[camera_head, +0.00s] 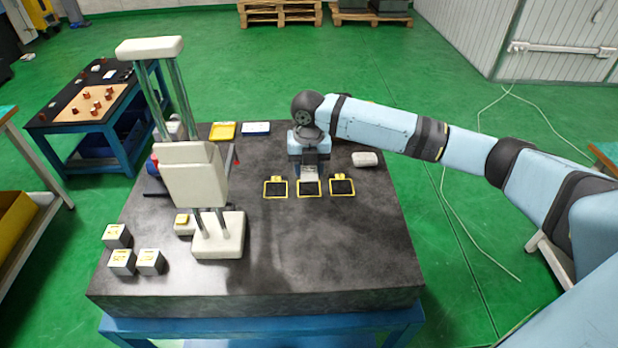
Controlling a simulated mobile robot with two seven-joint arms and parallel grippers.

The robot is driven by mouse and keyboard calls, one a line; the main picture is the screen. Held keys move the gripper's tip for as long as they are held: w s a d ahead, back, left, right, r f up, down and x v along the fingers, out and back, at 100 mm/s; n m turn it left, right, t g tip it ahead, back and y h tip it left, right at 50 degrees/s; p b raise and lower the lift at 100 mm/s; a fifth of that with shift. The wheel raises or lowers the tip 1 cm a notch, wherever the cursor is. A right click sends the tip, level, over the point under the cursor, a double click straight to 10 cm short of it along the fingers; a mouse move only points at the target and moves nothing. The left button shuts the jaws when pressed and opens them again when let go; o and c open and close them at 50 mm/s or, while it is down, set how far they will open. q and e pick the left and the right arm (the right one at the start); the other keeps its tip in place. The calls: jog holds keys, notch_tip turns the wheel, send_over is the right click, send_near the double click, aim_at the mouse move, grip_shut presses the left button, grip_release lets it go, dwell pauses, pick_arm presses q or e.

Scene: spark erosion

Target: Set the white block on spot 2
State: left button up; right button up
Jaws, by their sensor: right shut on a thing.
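My right gripper (309,162) points down over the middle of three yellow-framed black spots, at the back centre of the dark slab. The left spot (275,189) and right spot (342,187) look empty. Their number tags are too small to read. My left gripper is not in view.
A cream stand with metal rods (194,174) rises left of the spots. Several grey cubes (122,262) sit front left. A pale rounded item (365,159) lies right of the spots. Yellow (223,131) and blue-white (256,128) trays are behind. The slab's front right is clear.

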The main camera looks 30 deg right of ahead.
aim_at(309, 179)
jog(key=shift+f, duration=2)
jog(key=shift+f, duration=0.15)
jog(key=o, duration=1.1)
jog(key=shift+c, duration=0.2)
notch_tip(309, 179, up, 12)
jog(key=shift+r+b, duration=0.15)
jog(key=shift+b, duration=0.15)
